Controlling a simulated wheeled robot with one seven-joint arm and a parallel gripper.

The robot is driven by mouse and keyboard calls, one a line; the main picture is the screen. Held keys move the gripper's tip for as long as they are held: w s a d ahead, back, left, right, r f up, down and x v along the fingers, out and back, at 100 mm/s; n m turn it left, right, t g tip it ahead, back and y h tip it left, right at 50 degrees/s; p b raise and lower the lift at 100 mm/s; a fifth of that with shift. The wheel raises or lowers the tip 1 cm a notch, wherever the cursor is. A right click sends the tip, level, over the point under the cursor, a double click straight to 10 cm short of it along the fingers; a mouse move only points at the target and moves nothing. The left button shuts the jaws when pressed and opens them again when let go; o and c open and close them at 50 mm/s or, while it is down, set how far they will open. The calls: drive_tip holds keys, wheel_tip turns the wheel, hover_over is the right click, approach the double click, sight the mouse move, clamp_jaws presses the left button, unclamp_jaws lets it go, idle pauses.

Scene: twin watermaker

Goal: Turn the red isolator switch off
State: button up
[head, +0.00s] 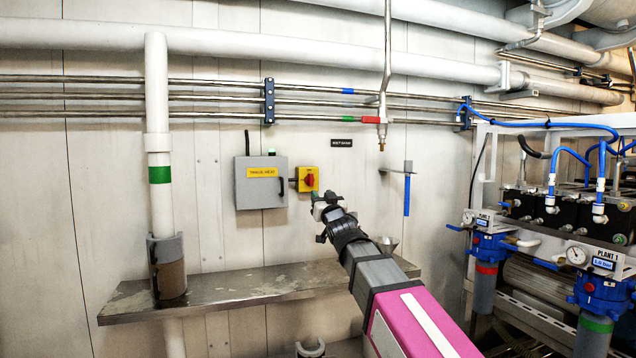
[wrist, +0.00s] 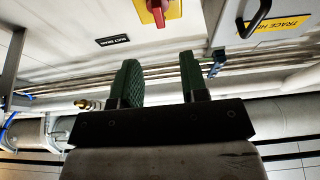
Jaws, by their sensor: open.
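The red isolator switch (head: 310,180) is a red knob on a small yellow box (head: 301,171), fixed to the wall just right of a grey cabinet. My gripper (head: 322,199) is just below the switch in the head view, and its distance from the wall is hard to judge there. In the wrist view the red knob (wrist: 156,10) and yellow plate (wrist: 174,9) are at the top edge, partly cut off, beyond my fingertips. My gripper (wrist: 158,72) is open, its two green pads apart with nothing between them. The knob is not touched in the wrist view.
The grey cabinet (head: 250,192) has a yellow label and a dark handle. A metal shelf (head: 220,289) runs below. A blue-handled valve (head: 407,190) is on the wall to the right. Pipes (head: 330,100) cross the wall above. Blue-topped filters (head: 490,245) stand at right.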

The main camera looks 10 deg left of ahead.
sight(312, 180)
drive_tip(key=x, duration=1)
drive_tip(key=shift+w+a, duration=0.1)
drive_tip(key=shift+w, duration=0.2)
clamp_jaws()
